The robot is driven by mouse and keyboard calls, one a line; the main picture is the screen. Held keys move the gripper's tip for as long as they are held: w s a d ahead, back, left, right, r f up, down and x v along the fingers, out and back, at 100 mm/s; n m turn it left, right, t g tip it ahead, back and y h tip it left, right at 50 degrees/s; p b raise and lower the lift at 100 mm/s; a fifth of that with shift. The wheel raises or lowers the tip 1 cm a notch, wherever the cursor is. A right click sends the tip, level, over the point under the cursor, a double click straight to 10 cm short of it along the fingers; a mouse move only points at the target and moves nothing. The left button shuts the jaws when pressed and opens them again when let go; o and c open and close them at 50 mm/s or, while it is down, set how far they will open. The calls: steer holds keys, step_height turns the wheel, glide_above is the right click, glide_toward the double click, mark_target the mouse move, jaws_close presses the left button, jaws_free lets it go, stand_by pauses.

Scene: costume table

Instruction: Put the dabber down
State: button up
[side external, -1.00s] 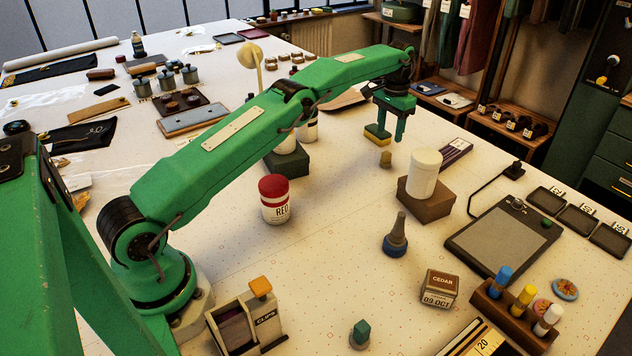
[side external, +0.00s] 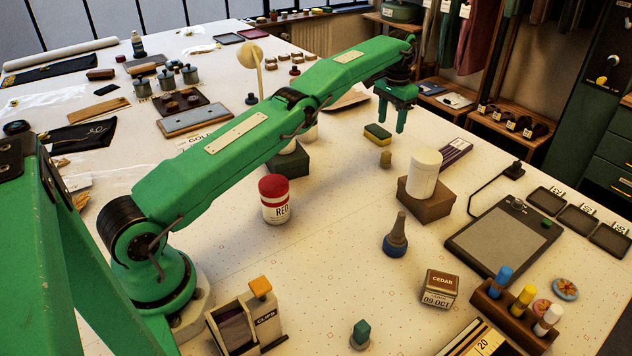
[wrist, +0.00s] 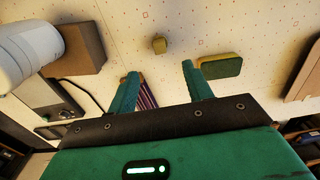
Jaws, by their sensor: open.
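A small tan stub (side external: 385,158), which looks like the dabber, stands on the pale table. It also shows in the wrist view (wrist: 159,46), apart from my fingers and lying past the gap between their tips. My gripper (side external: 391,122) is open and empty, raised above the table behind the stub in the side view. Its two green fingers also show in the wrist view (wrist: 158,70), spread apart with nothing between them. No part of the gripper touches the stub.
A yellow-green sponge (side external: 377,131) lies close behind the stub. A white jar (side external: 424,172) stands on a brown box (side external: 426,206) to the right. A striped purple item (side external: 457,151) lies beyond. Bare table lies left of the stub.

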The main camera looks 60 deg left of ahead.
steer(key=shift+r, duration=0.15)
steer(key=s+d+r+t, duration=0.1)
steer(key=s+d+r, duration=0.2)
steer(key=s+r, duration=0.55)
steer(key=s+d+r+t, duration=0.25)
steer(key=s+r, duration=0.35)
steer(key=r, duration=0.5)
steer(key=s+d, duration=0.2)
steer(key=s, duration=0.6)
steer(key=s+d, duration=0.2)
steer(key=s, duration=0.6)
steer(key=s+f+t, duration=0.1)
steer(key=s+f, duration=0.3)
steer(key=s, duration=0.2)
steer(key=s+d+f+t, duration=0.1)
steer(key=s+f, duration=0.2)
steer(key=s, duration=0.4)
steer(key=shift+f, duration=0.35)
